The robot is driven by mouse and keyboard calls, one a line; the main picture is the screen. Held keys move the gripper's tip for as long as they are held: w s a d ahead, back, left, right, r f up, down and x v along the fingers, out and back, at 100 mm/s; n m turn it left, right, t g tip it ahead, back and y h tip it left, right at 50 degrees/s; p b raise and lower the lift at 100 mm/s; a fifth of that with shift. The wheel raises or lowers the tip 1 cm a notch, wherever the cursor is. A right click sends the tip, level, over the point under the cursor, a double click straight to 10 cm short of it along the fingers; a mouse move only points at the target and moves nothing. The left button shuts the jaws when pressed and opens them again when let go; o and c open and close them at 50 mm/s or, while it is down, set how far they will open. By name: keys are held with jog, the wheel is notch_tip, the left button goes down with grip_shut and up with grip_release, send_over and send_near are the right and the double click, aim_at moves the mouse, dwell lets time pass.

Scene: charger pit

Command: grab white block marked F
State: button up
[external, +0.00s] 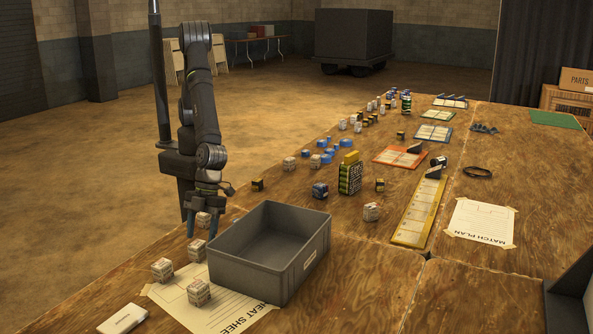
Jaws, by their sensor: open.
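Several small white blocks with dark markings are on the wooden table. One white block (203,220) is at my gripper, and another white block (196,250) sits just in front of it. A third (162,269) and a fourth (198,292) are at or on the taped sheet. More white blocks (371,211) stand farther right and back. The letters are too small to read, so I cannot tell which one is marked F.
A grey open bin (268,252) stands right of my gripper and looks empty. A white sheet (238,315) lies partly under it. The table's left edge is close to my gripper.

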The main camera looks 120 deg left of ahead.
aim_at(198, 242)
jog(key=x, duration=0.4)
jog(key=shift+s+d+f, duration=0.2)
jog(key=shift+s+f, duration=0.1)
jog(key=shift+f, duration=0.05)
jog(key=c, duration=1.1)
